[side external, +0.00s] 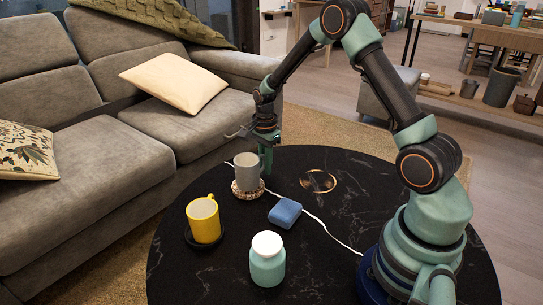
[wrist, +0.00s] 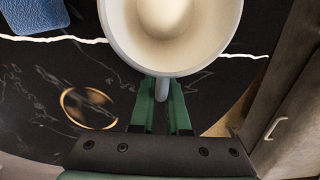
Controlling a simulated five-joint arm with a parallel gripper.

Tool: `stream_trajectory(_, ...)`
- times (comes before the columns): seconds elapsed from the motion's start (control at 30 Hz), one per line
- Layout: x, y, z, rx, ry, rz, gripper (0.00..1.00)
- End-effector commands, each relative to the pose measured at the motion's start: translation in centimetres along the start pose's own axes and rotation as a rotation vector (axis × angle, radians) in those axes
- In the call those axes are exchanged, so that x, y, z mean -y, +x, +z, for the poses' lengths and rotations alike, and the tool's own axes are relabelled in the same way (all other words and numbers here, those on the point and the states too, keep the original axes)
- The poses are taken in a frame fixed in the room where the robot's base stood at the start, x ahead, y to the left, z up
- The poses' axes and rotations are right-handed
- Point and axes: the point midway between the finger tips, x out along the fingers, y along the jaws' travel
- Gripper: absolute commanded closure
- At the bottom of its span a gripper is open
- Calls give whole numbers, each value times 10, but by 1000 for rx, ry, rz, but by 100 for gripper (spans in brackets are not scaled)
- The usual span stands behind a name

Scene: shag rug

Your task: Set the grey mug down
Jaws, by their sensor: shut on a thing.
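The grey mug (side external: 247,172) is upright at the far edge of the black round table, over a patterned round coaster (side external: 248,195). Its base meets the coaster in the picture; I cannot tell whether it rests on it or hovers just above. My gripper (side external: 266,163) is at the mug's right side, pointing down. In the wrist view the pale inside of the mug (wrist: 165,25) fills the top middle, and my gripper (wrist: 162,98) has its green fingers shut on the handle. The coaster is hidden in the wrist view.
A yellow mug (side external: 203,221) stands on a dark coaster (side external: 190,240). A teal jar with a white lid (side external: 267,262) stands in front.

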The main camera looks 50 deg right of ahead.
Motion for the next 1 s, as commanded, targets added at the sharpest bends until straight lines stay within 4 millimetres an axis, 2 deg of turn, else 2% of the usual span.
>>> stream_trajectory(0.1, 0, 9, 0, 0, 0, -2, 100)
stream_trajectory(0.5, 0, 12, 0, 0, 0, -1, 100)
stream_trajectory(0.53, 0, 12, 0, 0, 0, -1, 75)
stream_trajectory(0.57, 0, 12, 0, 0, 0, -1, 64)
stream_trajectory(0.6, 0, 12, 0, 0, 0, -1, 56)
stream_trajectory(0.87, 0, 12, 0, 0, 0, -1, 56)
stream_trajectory(1.0, 1, 6, 0, -1, 0, -4, 56)
